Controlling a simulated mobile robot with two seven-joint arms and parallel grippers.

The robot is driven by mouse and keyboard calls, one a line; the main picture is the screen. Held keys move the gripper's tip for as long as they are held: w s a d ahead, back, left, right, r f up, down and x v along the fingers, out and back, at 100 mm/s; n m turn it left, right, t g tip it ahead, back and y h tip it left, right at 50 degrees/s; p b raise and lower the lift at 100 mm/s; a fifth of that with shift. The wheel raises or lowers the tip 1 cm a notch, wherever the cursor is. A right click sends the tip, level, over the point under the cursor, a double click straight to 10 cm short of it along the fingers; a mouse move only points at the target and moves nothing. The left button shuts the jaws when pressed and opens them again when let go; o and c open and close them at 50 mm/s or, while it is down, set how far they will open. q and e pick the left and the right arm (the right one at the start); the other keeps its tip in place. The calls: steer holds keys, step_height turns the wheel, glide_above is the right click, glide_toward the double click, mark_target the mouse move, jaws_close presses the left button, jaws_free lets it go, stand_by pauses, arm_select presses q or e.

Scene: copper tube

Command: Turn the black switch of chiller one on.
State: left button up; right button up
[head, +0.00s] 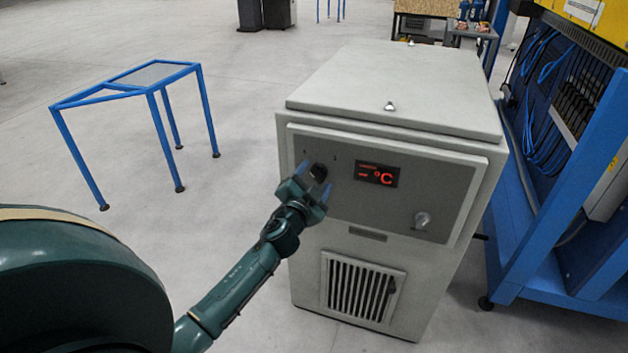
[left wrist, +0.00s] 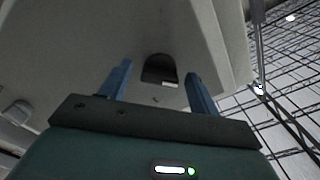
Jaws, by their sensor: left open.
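The chiller (head: 390,110) is a grey box with a dark grey front panel. Its black switch (head: 318,172) sits at the upper left of the panel. A display (head: 377,175) beside it shows red "- °C". My left gripper (head: 314,188) is at the switch, its blue fingers open on either side of it in the head view. In the left wrist view the black switch (left wrist: 158,70) lies beyond and between the two open fingers (left wrist: 158,85). I cannot tell whether the fingers touch it. My right gripper is not in view.
A silver knob (head: 422,220) is at the panel's lower right, with a vent grille (head: 362,289) below. A blue-framed machine (head: 560,200) with cables stands close on the right. A blue-legged table (head: 150,75) stands left. Floor between them is clear.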

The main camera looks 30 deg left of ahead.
arm_select(q)
steer(key=c, duration=1)
